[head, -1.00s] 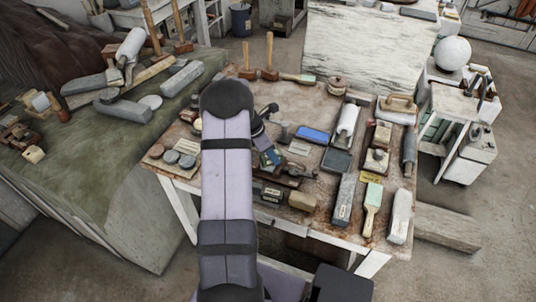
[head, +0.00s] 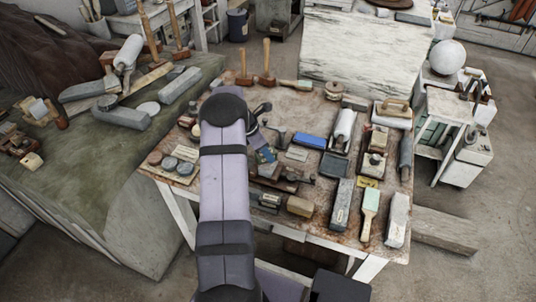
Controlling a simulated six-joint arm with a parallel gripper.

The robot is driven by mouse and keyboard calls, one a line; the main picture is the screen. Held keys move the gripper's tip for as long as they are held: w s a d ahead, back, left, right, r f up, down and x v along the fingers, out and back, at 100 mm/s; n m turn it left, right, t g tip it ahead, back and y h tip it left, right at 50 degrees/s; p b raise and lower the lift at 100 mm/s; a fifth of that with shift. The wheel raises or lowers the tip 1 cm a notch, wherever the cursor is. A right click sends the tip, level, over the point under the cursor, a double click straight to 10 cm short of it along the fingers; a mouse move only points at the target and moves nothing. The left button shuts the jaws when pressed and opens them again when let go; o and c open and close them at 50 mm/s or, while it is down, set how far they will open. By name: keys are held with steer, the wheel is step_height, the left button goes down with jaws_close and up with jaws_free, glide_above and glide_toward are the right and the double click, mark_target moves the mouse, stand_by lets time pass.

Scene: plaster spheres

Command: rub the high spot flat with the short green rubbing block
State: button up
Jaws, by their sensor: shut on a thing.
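My gripper (head: 264,146) is small and partly hidden behind my own arm, above the left part of the worktable (head: 228,92). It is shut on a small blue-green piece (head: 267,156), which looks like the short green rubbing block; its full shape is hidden. A white plaster sphere (head: 447,56) stands at the back right, well away from my gripper. No high spot can be made out on it at this size.
The table holds a blue block (head: 310,142), a green-and-tan brush (head: 370,213), a pale long block (head: 397,219) and round discs (head: 170,163). Mallets (head: 267,62) stand at the back. A green-covered bench (head: 110,175) is at left. A large white block (head: 350,48) stands behind.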

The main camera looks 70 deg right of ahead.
steer(key=shift+f+b, duration=0.35)
steer(key=shift+f, duration=0.25)
stand_by(0.7)
steer(key=shift+s+d+r, duration=0.1)
steer(key=shift+s+d, duration=0.2)
steer(key=shift+d, duration=0.15)
steer(key=shift+s, duration=0.15)
steer(key=shift+s+d, duration=0.3)
steer(key=shift+d, duration=0.05)
steer(key=shift+a, duration=0.1)
stand_by(0.3)
steer(key=shift+w+a+f+p, duration=0.2)
steer(key=shift+w+a+p, duration=0.1)
steer(key=shift+w+a, duration=0.5)
